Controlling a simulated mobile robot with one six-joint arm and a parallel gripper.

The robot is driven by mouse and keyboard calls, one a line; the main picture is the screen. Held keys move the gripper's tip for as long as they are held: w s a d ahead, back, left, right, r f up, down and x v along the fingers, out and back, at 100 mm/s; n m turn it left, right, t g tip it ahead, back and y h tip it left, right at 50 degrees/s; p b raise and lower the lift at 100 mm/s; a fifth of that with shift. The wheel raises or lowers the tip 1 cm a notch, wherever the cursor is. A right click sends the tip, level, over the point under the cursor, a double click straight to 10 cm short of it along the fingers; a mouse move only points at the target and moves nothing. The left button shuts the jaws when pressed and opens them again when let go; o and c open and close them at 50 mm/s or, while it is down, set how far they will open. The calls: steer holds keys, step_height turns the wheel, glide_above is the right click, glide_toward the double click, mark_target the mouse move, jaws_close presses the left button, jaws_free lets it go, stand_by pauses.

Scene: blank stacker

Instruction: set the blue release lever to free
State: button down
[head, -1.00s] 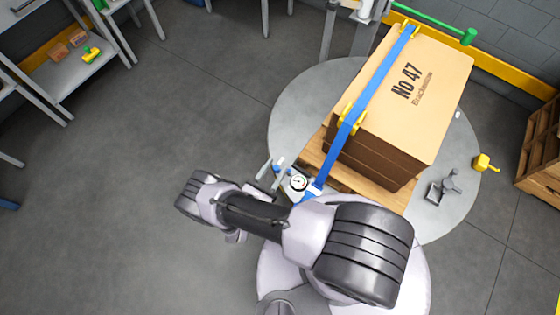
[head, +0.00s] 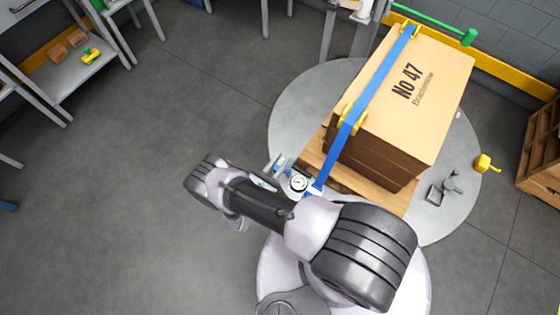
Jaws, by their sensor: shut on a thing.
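The blue release lever shows only as a small blue bit in the earlier picture; it is now mostly hidden between the fingers. My gripper (head: 277,166) is small in the head view, at the left of a round white dial (head: 299,184), and is shut on what appears to be the lever. A blue strap (head: 345,130) runs taut from the far edge of a cardboard box stack (head: 415,85), through yellow corner guards (head: 353,118), down to a blue fitting (head: 317,189) beside the dial. The lever's exact angle cannot be told.
The stack sits on a wooden pallet (head: 318,152) on a round grey turntable (head: 290,110). A grey clamp-like part (head: 445,188) and a yellow piece (head: 486,163) are at the right. Shelves (head: 75,65) stand at upper left. The floor at left is clear.

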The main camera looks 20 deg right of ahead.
steer(key=m+g+h, duration=0.1)
steer(key=g, duration=0.1)
steer(key=d+m+g+h, duration=0.1)
steer(key=m+g, duration=0.1)
steer(key=shift+w, duration=0.2)
steer(key=c, duration=1.2)
jaws_free()
steer(key=shift+c, duration=0.2)
steer(key=shift+a, duration=0.1)
steer(key=v, duration=1.7)
steer(key=shift+a, duration=0.15)
